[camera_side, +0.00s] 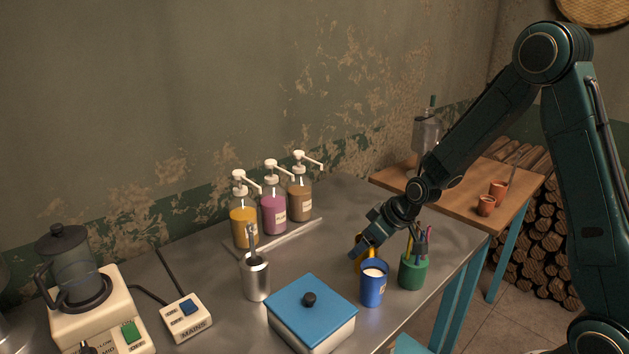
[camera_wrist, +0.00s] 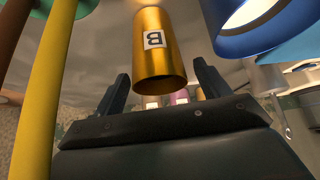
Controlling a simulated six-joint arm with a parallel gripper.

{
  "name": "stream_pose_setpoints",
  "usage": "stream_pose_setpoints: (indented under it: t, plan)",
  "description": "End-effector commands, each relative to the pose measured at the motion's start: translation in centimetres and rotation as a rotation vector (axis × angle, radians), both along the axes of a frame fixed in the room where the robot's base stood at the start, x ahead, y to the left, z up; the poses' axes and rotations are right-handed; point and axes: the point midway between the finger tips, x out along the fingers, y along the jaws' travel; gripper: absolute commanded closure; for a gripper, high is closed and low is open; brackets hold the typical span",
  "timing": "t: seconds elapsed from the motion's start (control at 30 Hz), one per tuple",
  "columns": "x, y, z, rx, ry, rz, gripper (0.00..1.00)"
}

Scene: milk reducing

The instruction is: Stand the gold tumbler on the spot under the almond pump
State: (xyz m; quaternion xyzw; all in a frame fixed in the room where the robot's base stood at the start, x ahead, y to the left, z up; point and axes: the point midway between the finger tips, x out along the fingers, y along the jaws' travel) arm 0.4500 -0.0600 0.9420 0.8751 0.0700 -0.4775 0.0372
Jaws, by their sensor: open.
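The gold tumbler (camera_wrist: 160,60), with a label marked B, shows large in the wrist view between the two fingers of my gripper (camera_wrist: 163,88). The fingers are open, with visible gaps on both sides of it. In the side view only a sliver of the gold tumbler (camera_side: 357,266) shows behind the blue cup, just below my gripper (camera_side: 363,246). Three pump bottles stand in a row by the wall: yellow (camera_side: 244,227), pink (camera_side: 273,213) and brown (camera_side: 300,201). Their labels are too small to read, so I cannot tell which is almond. Their base strip (camera_side: 290,236) extends in front of them.
The blue cup (camera_side: 372,289) with pale contents stands close beside the tumbler, and the green pen pot (camera_side: 412,272) stands right of it. A blue-lidded box (camera_side: 311,312) and a metal canister (camera_side: 256,279) stand to the left. Bare counter lies between bottles and tumbler.

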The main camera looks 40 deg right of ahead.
Motion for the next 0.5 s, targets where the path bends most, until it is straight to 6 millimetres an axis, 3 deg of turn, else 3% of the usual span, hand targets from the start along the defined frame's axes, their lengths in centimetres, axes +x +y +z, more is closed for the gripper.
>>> stream_pose_setpoints:
  t: [0.5]
  plan:
    - [-1.6, -0.3, 3.0, -0.001, -0.003, -0.001, 0.25]
